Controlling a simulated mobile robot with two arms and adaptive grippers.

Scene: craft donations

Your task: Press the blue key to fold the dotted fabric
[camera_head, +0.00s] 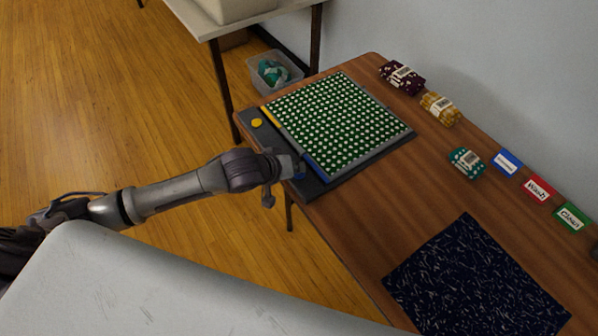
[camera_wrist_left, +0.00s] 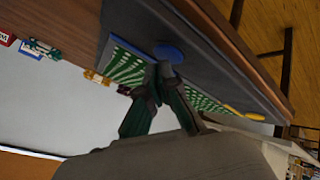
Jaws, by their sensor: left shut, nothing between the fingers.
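The green fabric with white dots (camera_head: 335,120) lies flat on a dark folding board (camera_head: 385,146) on the wooden table. The round blue key (camera_wrist_left: 168,52) is on the board's near strip; in the head view it is mostly hidden by my left gripper (camera_head: 297,172). In the left wrist view my left gripper (camera_wrist_left: 160,72) is shut and empty, its fingertips right at the blue key's edge. I cannot tell whether they touch it. A yellow key (camera_head: 257,123) sits on the board's left corner. My right gripper is not in view.
Folded bundles in purple (camera_head: 402,77), yellow (camera_head: 440,108) and teal (camera_head: 466,162) lie along the back. Blue (camera_head: 507,162), red (camera_head: 539,188) and green (camera_head: 572,217) labels follow. A navy fabric (camera_head: 470,280) lies flat at the front right. The table between is clear.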

